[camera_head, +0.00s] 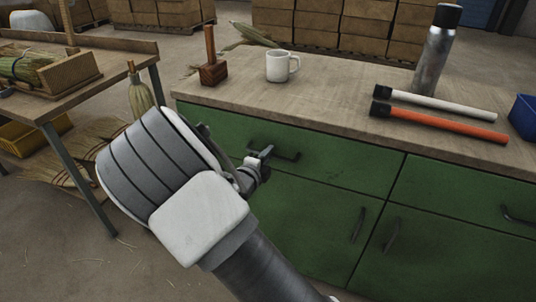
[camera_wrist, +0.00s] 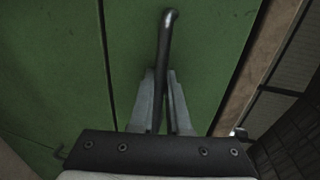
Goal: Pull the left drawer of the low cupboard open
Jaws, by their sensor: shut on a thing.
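The low cupboard is green with a wooden top (camera_head: 330,95). Its left drawer (camera_head: 340,160) is in the upper left of the front and looks flush with the front. My wrist hides the left part of the drawer in the head view.
A white mug (camera_head: 282,66), a wooden block with an upright handle (camera_head: 213,70), a steel flask (camera_head: 436,52), and white (camera_head: 440,103) and orange (camera_head: 440,125) tubes stand or lie on the top. A workbench (camera_head: 75,85) is at left.

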